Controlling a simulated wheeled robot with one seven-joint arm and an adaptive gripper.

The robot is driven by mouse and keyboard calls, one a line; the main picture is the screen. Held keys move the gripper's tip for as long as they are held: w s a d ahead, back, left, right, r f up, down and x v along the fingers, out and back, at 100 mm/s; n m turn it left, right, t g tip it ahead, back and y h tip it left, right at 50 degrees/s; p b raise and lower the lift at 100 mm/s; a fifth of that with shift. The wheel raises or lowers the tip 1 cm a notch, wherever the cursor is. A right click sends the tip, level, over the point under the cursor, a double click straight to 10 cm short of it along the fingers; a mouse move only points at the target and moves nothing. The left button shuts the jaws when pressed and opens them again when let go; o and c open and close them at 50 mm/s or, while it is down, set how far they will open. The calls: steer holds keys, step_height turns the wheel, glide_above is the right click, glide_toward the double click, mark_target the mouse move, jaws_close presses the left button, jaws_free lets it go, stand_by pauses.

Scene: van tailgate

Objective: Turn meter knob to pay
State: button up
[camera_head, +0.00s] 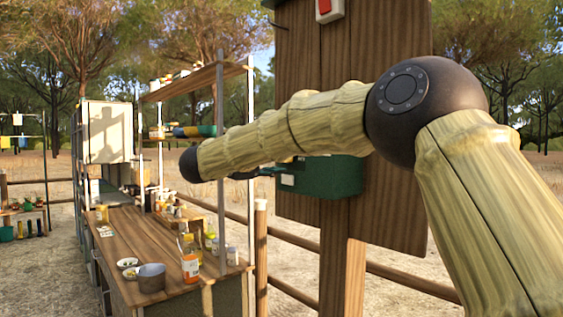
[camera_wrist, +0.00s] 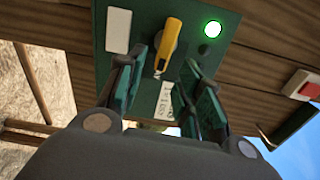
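The meter is a green box (camera_head: 335,178) on a wooden board in the head view, partly behind my arm. In the wrist view its green face (camera_wrist: 190,12) carries a yellow knob (camera_wrist: 170,38), a lit green lamp (camera_wrist: 212,29), a blank white plate (camera_wrist: 118,30) and a small printed label (camera_wrist: 165,100). The knob is a long bar, slightly tilted. My gripper (camera_wrist: 165,68) is open, its two green-padded fingers apart on either side of the knob's lower end. I cannot tell whether either finger touches it. In the head view my gripper is mostly hidden by my arm.
A red-and-white switch (camera_head: 325,9) is on the board above the meter; it also shows in the wrist view (camera_wrist: 303,85). A wooden counter (camera_head: 135,235) with a pot (camera_head: 151,277), bowls and jars stands left. A rail fence (camera_head: 290,240) runs behind.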

steer(key=v, duration=0.8)
steer(key=shift+s+a, duration=0.25)
steer(key=shift+f, duration=0.1)
